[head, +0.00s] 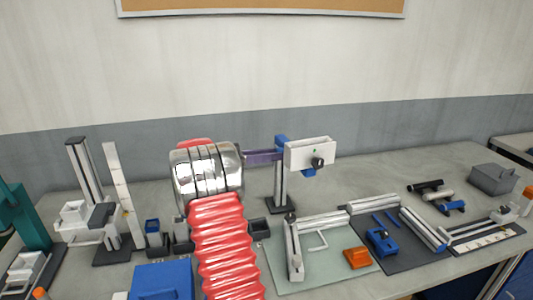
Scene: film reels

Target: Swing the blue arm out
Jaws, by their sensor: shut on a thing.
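A violet-blue bar (264,156), seemingly the blue arm, reaches left from the blue head (281,143) of a dark upright stand (281,188). Its left end is hidden behind my silver wrist, so I cannot see whether anything holds it there. A white block (305,153) with a dark knob sits on the right of the head. My own red bellows arm and silver wrist fill the middle foreground. My gripper's fingers are hidden behind them.
The grey bench (440,175) is crowded. A pale mat (330,277) with white bars and an orange block (357,258) lies right of the stand. A dark mat with a blue block (381,242) lies further right. Tall white posts (122,190) stand left.

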